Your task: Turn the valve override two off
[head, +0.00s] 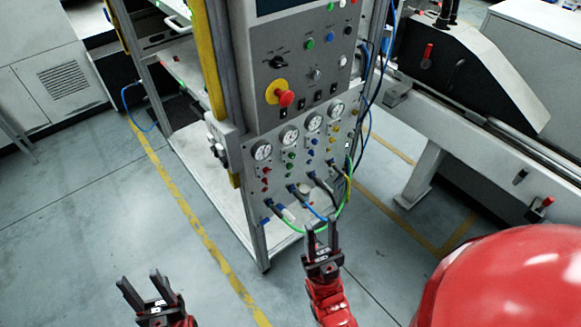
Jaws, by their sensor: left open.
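The grey control cabinet (246,95) stands upright in the middle of the head view. Its upper panel has a black rotary switch (277,62), a red mushroom button (286,97) on a yellow base and small coloured buttons. Its lower panel (285,180) has several round gauges over rows of small coloured knobs. The labels are too small to read, so I cannot tell which control is valve override two. My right gripper (321,226) is open, just below the lower panel's cables, with its fingers pointing up. My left gripper (141,279) is open and empty over the floor, left of the cabinet.
Black, blue and green cables (344,205) loop across the lower panel, close to my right gripper. A yellow post (207,60) runs along the cabinet's left edge. The floor at left is clear.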

